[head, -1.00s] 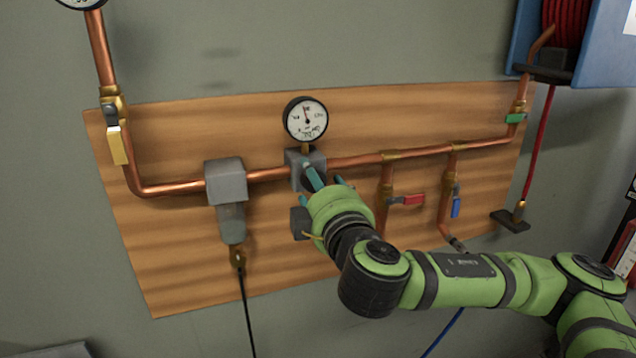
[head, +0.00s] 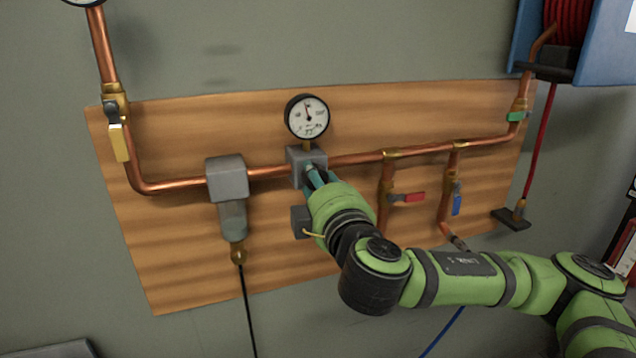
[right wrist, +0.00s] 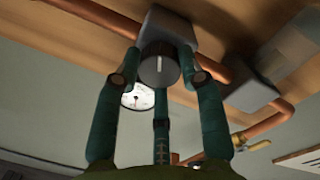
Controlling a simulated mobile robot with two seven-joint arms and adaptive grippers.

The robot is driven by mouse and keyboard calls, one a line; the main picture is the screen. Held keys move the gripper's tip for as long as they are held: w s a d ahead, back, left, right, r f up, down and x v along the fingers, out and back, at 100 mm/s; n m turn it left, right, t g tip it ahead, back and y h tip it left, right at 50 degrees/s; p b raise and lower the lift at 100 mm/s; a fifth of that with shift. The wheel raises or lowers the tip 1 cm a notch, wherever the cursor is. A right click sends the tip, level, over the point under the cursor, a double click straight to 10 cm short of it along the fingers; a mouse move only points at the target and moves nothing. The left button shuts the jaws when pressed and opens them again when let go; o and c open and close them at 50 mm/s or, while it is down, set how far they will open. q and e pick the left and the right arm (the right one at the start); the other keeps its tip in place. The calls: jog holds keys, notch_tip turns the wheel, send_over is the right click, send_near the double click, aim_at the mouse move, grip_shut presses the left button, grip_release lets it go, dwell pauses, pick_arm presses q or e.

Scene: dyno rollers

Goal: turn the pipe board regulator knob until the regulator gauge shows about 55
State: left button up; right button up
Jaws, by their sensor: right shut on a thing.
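The regulator is a grey block (head: 294,160) on the wooden pipe board (head: 270,108), with the white-faced regulator gauge (head: 307,117) above it. The gauge needle points nearly straight up; its numbers are too small to read. My right gripper (head: 316,174) is at the front of the block, hiding the knob in the head view. In the right wrist view, the dark round regulator knob (right wrist: 158,66) with a light mark sits between the teal fingers of my right gripper (right wrist: 160,72), which is shut on it. The gauge (right wrist: 138,97) is partly hidden there. My left gripper is out of view.
A grey filter block (head: 228,180) with a bowl is left of the regulator. A blue hose reel (head: 603,45) hangs top right.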

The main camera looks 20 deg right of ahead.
jog(key=shift+d+f, duration=0.1)
jog(key=shift+f, duration=0.05)
jog(key=shift+n+b, duration=0.3)
jog(key=shift+n, duration=2.7)
jog(key=o, duration=1.1)
jog(key=shift+w+d, duration=0.1)
jog(key=shift+d, duration=0.05)
jog(key=shift+o, duration=0.2)
